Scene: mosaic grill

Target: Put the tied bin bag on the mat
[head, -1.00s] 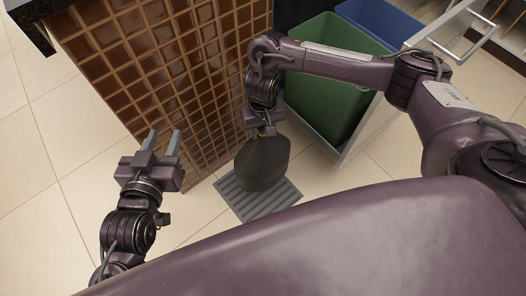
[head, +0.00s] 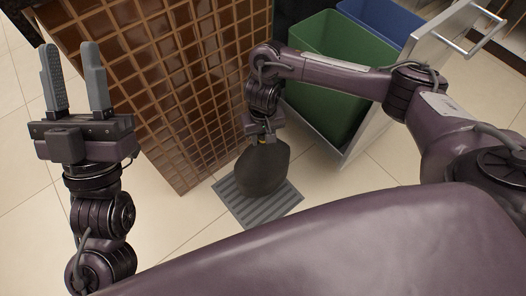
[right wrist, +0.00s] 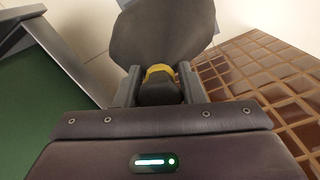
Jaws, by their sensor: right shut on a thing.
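The dark grey tied bin bag (head: 263,169) hangs below my right gripper (head: 262,138), over or on the grey ribbed mat (head: 229,197). I cannot tell whether its bottom touches the mat. In the right wrist view the bag (right wrist: 165,35) spreads beyond the fingers, and its neck with a yellow tie (right wrist: 160,70) sits between them. My right gripper (right wrist: 158,90) is shut on this neck. The bag hides the back middle of the mat. My left gripper (head: 78,85) is open and empty, pointing up at the left, well away from the bag.
A brown tiled counter side (head: 165,80) stands left of and behind the mat. A pulled-out drawer (head: 375,125) holds a green bin (head: 325,75) and a blue bin (head: 385,20) to the right. Beige floor tiles (head: 165,225) are clear around the mat.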

